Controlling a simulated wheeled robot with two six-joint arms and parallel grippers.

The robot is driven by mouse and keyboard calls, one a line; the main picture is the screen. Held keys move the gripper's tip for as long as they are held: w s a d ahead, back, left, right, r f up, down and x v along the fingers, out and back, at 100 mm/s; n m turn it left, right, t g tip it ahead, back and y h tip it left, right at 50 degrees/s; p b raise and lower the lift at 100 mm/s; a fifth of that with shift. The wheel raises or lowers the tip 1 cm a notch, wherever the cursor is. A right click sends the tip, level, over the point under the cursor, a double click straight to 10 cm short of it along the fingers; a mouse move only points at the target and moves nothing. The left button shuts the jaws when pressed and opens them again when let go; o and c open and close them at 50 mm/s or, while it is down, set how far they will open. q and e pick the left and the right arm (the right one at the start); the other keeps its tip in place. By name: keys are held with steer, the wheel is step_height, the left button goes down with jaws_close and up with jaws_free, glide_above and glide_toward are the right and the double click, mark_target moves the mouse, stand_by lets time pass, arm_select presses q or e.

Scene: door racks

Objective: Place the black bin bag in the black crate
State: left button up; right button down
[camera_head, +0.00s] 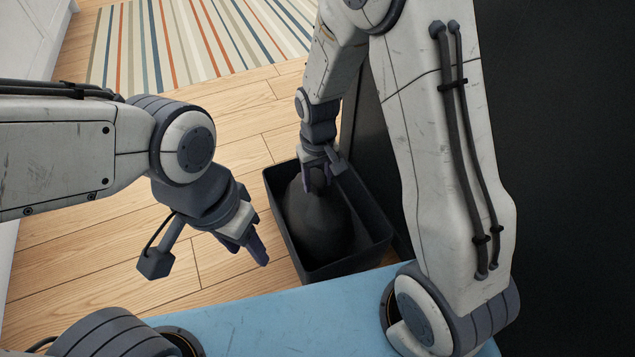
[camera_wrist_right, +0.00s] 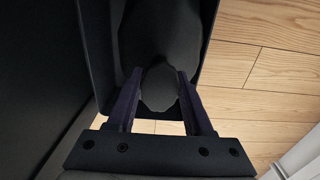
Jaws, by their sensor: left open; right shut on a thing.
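The black crate (camera_head: 290,234) stands on the wooden floor just beyond my blue base. The black bin bag (camera_head: 318,225) is inside the crate's walls, upright and bulging; whether it rests on the bottom cannot be seen. My right gripper (camera_head: 318,182) reaches down over the crate and is shut on the bag's narrow top. In the right wrist view the right gripper (camera_wrist_right: 160,88) has the bag (camera_wrist_right: 165,35) between its fingers, with the crate's rim (camera_wrist_right: 208,45) around it. My left gripper (camera_head: 250,247) is open and empty, left of the crate and apart from it.
A tall dark panel (camera_head: 375,140) stands close to the right of the crate. A striped rug (camera_head: 190,40) lies at the back. The wooden floor (camera_head: 220,110) to the left and behind the crate is clear. A white cabinet (camera_head: 35,35) is at the far left.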

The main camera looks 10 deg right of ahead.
steer(key=shift+c, duration=1.5)
jaws_free()
step_height(320, 180, up, 11)
steer(key=p, duration=0.7)
steer(key=s+a+r+n, duration=0.1)
steer(key=s+a+r, duration=0.1)
steer(key=s+r, duration=0.2)
steer(key=s+a+r+n, duration=0.2)
steer(key=s+r, duration=0.1)
steer(key=s, duration=0.7)
steer(key=s+a+r+n+y, duration=0.1)
steer(key=s+a+r+n, duration=0.1)
steer(key=s+r, duration=0.2)
steer(key=s, duration=0.3)
steer(key=shift+r, duration=0.3)
